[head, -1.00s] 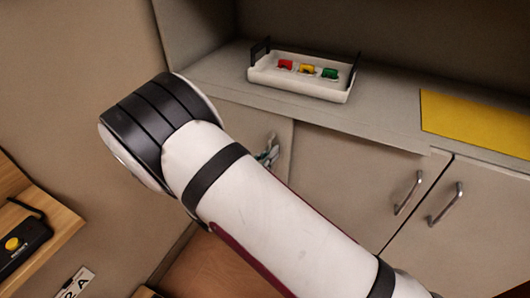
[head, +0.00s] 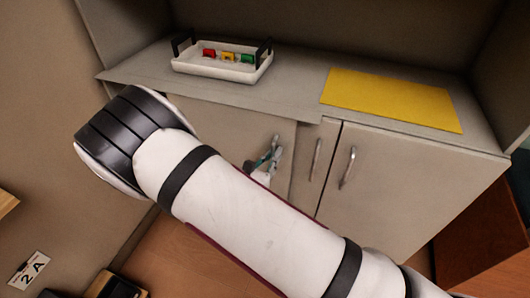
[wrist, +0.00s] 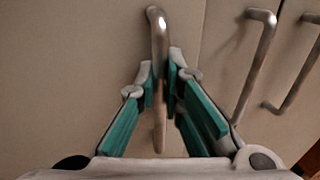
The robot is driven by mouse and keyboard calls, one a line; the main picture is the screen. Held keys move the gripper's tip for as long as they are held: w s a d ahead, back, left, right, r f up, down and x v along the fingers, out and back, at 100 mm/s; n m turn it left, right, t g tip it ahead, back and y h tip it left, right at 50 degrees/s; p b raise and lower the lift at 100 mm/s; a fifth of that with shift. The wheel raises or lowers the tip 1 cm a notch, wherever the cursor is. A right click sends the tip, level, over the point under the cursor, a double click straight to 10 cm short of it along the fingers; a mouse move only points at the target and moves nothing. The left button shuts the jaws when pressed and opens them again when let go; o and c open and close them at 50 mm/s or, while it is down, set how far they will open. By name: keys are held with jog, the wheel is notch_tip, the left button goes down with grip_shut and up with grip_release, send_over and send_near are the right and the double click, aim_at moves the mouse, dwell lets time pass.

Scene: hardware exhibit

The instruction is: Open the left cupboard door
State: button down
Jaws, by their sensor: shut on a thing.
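The left cupboard door (head: 225,118) is a plain beige panel in the middle of the head view, its lower part hidden behind my arm. Its free edge stands in front of the neighbouring panel and leaves only a narrow strip of that panel showing. My gripper (head: 270,155) is at this door near its free edge. In the wrist view my gripper (wrist: 162,85) has its green-padded fingers closed around the upright metal handle (wrist: 157,22) of the door. How wide any gap behind the door is cannot be seen.
Two more bar handles show to the right, a nearer one (head: 315,160) and one on the right door (head: 348,168). A white tray (head: 205,68) with small coloured pieces and a yellow mat (head: 390,98) lie on the counter. A wooden cabinet stands at the right.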

jog(key=shift+s+d, duration=0.2)
jog(key=shift+d, duration=0.25)
jog(key=c, duration=1.7)
grip_release()
jog(key=shift+a, duration=0.1)
jog(key=v, duration=1.2)
